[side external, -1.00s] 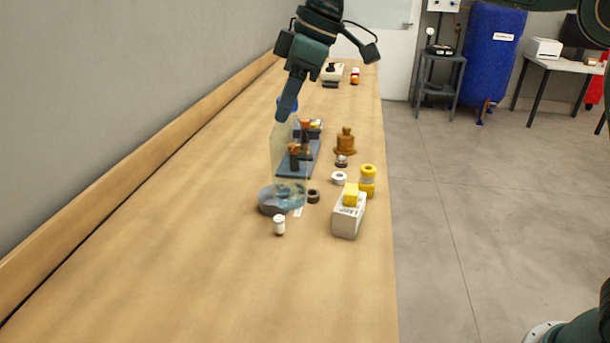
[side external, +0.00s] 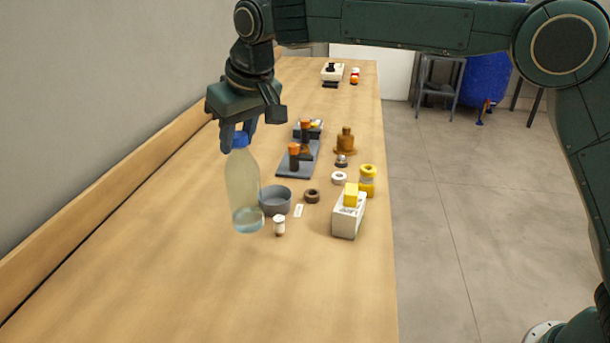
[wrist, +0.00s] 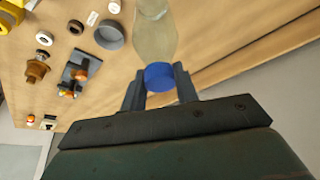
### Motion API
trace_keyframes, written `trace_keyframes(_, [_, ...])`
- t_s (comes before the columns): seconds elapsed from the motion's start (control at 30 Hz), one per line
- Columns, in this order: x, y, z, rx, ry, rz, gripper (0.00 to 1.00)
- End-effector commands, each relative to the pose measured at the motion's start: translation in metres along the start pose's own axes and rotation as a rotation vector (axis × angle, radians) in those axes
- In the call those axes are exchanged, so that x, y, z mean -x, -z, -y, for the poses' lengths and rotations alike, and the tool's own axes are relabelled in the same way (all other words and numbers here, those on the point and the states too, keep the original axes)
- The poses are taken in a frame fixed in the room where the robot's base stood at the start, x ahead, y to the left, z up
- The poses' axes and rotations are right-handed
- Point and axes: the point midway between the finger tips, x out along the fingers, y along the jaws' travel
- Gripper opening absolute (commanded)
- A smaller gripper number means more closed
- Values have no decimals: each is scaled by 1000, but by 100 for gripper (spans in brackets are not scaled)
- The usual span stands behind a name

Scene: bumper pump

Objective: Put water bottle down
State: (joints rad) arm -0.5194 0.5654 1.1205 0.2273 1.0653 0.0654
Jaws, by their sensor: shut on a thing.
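The water bottle (side external: 243,188) is clear and pale, with a little water low in it and a blue cap (side external: 241,140). My gripper (side external: 239,133) is shut on the cap from above. The bottle hangs nearly upright, tilted slightly. It is left of a grey bowl; whether its base touches the table (side external: 180,290) I cannot tell. In the wrist view the blue cap (wrist: 159,76) sits between my two fingers, and the bottle body (wrist: 154,30) extends away toward the top edge.
Right of the bottle are the grey bowl (side external: 275,200), a small white vial (side external: 279,225), a dark ring (side external: 312,195) and a white box with a yellow block (side external: 348,213). Behind them is a dark tray with orange-capped bottles (side external: 299,158). The table's front is clear.

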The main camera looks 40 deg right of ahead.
Motion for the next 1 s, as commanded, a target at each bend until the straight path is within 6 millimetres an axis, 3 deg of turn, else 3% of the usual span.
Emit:
trace_keyframes(0.4, [-16, -9, 10, -211, -85, -4, 0])
trace_keyframes(0.67, [-20, -10, 9, -220, -90, -3, 0])
trace_keyframes(1.0, [-49, -23, 9, -218, -89, -1, 0])
